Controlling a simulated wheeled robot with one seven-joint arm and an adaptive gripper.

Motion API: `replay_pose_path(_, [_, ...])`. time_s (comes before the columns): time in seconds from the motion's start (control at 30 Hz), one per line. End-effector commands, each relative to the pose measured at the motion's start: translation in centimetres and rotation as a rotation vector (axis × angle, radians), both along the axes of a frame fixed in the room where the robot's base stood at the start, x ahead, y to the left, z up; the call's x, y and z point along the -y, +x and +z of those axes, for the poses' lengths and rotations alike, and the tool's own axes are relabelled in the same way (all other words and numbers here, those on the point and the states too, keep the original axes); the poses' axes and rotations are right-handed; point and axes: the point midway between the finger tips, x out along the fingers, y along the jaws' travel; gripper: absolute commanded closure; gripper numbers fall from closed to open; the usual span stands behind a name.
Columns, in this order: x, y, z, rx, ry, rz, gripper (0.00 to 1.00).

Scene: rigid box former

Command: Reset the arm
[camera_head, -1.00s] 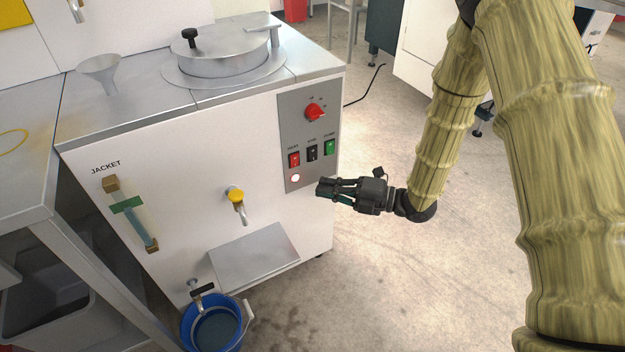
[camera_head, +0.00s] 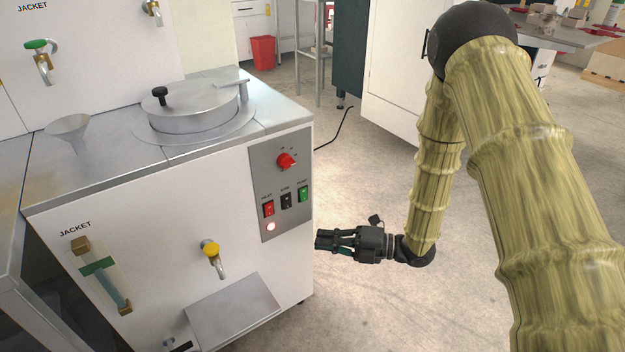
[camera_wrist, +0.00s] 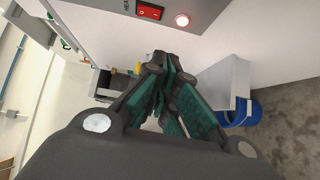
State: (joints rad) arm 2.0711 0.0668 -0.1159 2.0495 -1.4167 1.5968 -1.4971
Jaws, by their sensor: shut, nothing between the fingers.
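My gripper (camera_head: 326,240) is shut and empty. It hangs in the air to the right of the white machine's control panel (camera_head: 281,184), at about the height of the panel's lower edge. In the wrist view my gripper (camera_wrist: 160,75) shows its dark fingers with green pads brought together. My arm reaches down from the right side of the head view, with its elbow high and the forearm lowered. Whether the fingertips touch the machine's front cannot be told, but they look apart from it.
The panel carries a red knob (camera_head: 286,161), several rocker switches and a lit lamp (camera_head: 271,226). A yellow-handled tap (camera_head: 211,249) and a sloped metal tray (camera_head: 232,312) stick out from the front. A blue bucket (camera_wrist: 245,115) shows in the wrist view. Floor to the right is open.

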Motion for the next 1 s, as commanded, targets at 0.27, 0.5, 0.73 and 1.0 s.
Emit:
replay_pose_path(0.27, [0.2, -0.2, -3.5, -0.194, -0.022, -0.122, 1.00])
replay_pose_path(0.5, [2.5, -2.8, -13.0, -0.748, -0.044, -0.502, 1.00])
replay_pose_path(0.73, [6.6, -9.8, -21.6, -1.287, -0.007, -0.947, 1.00])
replay_pose_path(1.0, [11.2, -21.7, -27.4, -1.777, 0.105, -1.520, 1.00])
